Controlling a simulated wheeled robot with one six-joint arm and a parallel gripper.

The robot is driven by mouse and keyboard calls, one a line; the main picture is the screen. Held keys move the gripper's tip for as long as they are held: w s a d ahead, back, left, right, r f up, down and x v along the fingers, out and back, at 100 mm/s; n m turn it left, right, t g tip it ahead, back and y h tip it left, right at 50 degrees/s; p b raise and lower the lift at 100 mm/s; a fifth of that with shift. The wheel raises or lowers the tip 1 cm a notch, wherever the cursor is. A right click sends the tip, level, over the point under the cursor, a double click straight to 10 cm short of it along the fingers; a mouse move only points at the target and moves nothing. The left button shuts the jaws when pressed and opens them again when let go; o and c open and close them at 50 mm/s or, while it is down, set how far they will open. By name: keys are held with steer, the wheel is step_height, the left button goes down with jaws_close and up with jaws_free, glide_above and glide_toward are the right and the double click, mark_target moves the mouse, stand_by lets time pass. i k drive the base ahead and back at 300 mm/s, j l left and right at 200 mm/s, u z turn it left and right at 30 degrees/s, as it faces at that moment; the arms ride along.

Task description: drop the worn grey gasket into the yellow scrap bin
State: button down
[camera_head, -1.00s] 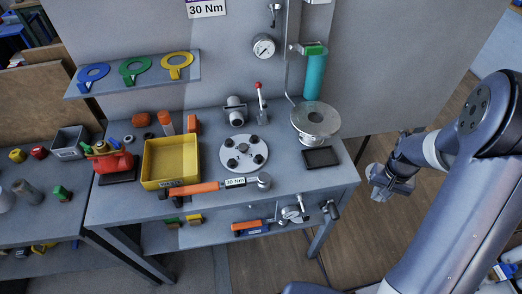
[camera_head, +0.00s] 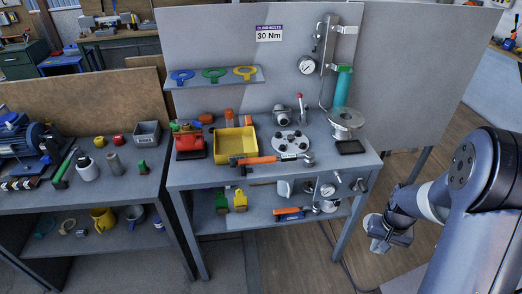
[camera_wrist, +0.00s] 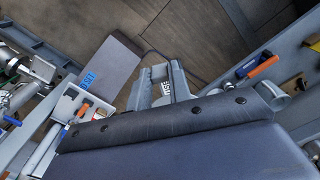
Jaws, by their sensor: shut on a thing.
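The yellow scrap bin (camera_head: 236,147) is an open tray on the top of the middle bench, left of a round bolted flange (camera_head: 290,143). It looks empty. My gripper (camera_head: 376,240) is in front of the bench's right end, well right of the bin and lower in the picture. It is shut on a small pale grey thing, seemingly the grey gasket, mostly hidden by the jaws. In the wrist view my gripper (camera_wrist: 166,88) shows behind a dark link, over the floor; the held thing's shape is unclear there.
An orange-handled torque wrench (camera_head: 262,160) lies along the bench front, before the bin. A red tool (camera_head: 188,138) stands left of the bin. A teal cylinder (camera_head: 342,88) and a round metal disc (camera_head: 346,119) are at the right. Open floor lies before the bench.

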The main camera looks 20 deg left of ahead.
mark_target(239, 148)
steer(key=u, duration=1.45)
steer(key=k+j, duration=0.05)
